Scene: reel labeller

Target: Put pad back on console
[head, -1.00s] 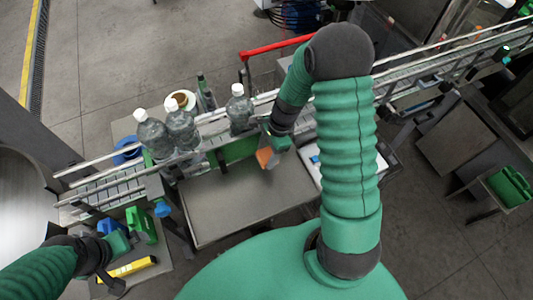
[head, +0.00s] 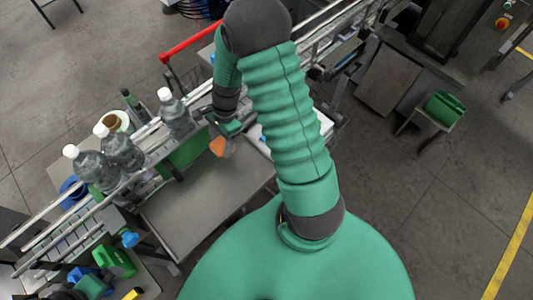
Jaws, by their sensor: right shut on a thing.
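My right gripper (head: 226,130) is shut on a small orange-brown piece (head: 218,147), which looks like the pad. It holds the piece over the back part of a grey tabletop (head: 205,205), beside the conveyor; whether they touch cannot be told. A pale panel (head: 325,124) shows partly from behind my right arm; whether it is the console cannot be told.
Several clear bottles with white caps (head: 122,150) stand along the conveyor (head: 60,240). A red bar (head: 190,45) rises behind it. A green container (head: 115,262) and a blue-capped one (head: 130,239) are at lower left. A green case (head: 443,107) sits on a stand at right.

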